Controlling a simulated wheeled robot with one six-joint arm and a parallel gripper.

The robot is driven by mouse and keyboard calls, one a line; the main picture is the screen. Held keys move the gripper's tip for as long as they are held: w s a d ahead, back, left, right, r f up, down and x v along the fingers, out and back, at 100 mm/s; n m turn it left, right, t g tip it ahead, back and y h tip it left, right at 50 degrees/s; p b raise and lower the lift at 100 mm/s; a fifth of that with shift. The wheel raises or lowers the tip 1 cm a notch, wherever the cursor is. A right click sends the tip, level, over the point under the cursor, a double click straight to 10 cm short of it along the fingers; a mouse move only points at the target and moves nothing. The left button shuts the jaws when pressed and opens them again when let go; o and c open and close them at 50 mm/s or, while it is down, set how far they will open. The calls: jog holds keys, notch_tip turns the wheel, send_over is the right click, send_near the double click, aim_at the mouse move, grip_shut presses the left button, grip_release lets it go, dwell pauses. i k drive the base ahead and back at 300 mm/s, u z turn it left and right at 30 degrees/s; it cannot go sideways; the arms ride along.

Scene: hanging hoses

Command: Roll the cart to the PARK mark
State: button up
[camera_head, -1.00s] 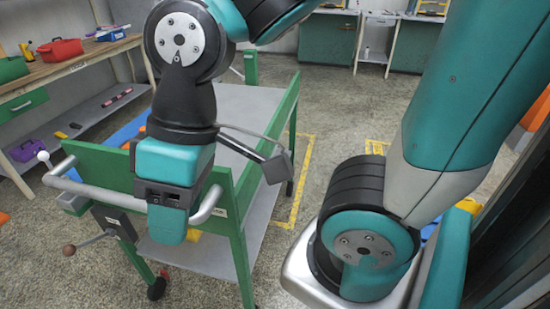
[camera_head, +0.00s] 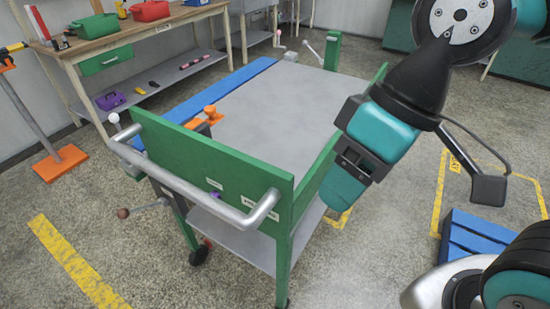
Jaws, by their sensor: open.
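The cart (camera_head: 276,110) has a grey deck, green end panels and legs, and a lower shelf. Its silver push handle (camera_head: 190,185) runs along the near green panel, with a white ball at its left end. My gripper (camera_head: 343,188) is beside the cart's right side, apart from the handle and pointing down. It is open and holds nothing that I can see; its fingertips are mostly hidden. A yellow floor outline (camera_head: 438,193) with a small label lies right of the cart. The label is too small to read, so I cannot tell whether it is the PARK mark.
A blue slatted pallet (camera_head: 475,238) is at the right. A yellow floor stripe (camera_head: 75,262) runs at the near left. A workbench (camera_head: 130,45) with bins stands at the back left, near a post on an orange base (camera_head: 60,163). Floor is clear in front of the cart's near end.

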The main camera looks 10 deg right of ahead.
aim_at(268, 160)
jog(key=u, duration=0.8)
jog(key=i, duration=0.4)
jog(key=z, duration=0.4)
